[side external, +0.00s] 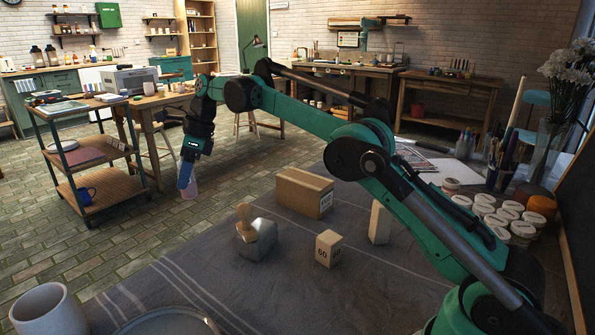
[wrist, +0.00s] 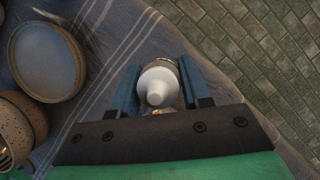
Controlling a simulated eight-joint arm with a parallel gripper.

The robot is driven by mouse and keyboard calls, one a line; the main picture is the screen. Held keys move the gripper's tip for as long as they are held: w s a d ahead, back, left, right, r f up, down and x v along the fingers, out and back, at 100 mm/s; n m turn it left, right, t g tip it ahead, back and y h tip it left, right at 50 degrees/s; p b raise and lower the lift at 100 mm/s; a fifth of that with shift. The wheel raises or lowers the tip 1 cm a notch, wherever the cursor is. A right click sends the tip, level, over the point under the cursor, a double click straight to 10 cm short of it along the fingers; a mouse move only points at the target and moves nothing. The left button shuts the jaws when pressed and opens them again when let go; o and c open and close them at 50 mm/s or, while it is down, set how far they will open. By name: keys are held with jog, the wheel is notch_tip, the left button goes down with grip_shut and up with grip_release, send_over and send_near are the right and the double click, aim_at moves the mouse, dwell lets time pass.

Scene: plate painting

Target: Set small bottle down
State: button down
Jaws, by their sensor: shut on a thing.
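The small bottle is pale with a white conical top (wrist: 158,88) and sits between the two blue fingers of my gripper (wrist: 159,68) in the wrist view. My gripper is shut on it. In the side view my gripper (side external: 187,176) points down at the end of the stretched arm. The bottle's pale body (side external: 190,189) shows just below the fingers, roughly upright. It appears against the brick floor, past the table's edge. Its base is hidden in the wrist view, and I cannot tell its height above the cloth.
The grey striped cloth (side external: 205,290) covers the table. Brick floor (wrist: 270,50) lies beyond the edge.

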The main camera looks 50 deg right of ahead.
jog(key=shift+r, duration=0.7)
jog(key=s+d+m+t+h, duration=0.1)
jog(key=s+d+m, duration=0.25)
jog(key=d, duration=0.85)
jog(key=s+d+m+h, duration=0.2)
jog(key=d+m, duration=0.2)
jog(key=d, duration=0.8)
jog(key=s+d+m+h, duration=0.2)
jog(key=s+d+m, duration=0.5)
jog(key=s+d, duration=0.95)
jog(key=s+x, duration=0.1)
jog(key=x, duration=0.4)
jog(key=s+x, duration=0.1)
jog(key=x, duration=0.3)
jog(key=f+x, duration=0.1)
jog(key=x, duration=0.4)
jog(key=shift+s+f, duration=0.3)
jog(key=shift+f, duration=0.1)
jog(key=shift+c, duration=2.1)
grip_release()
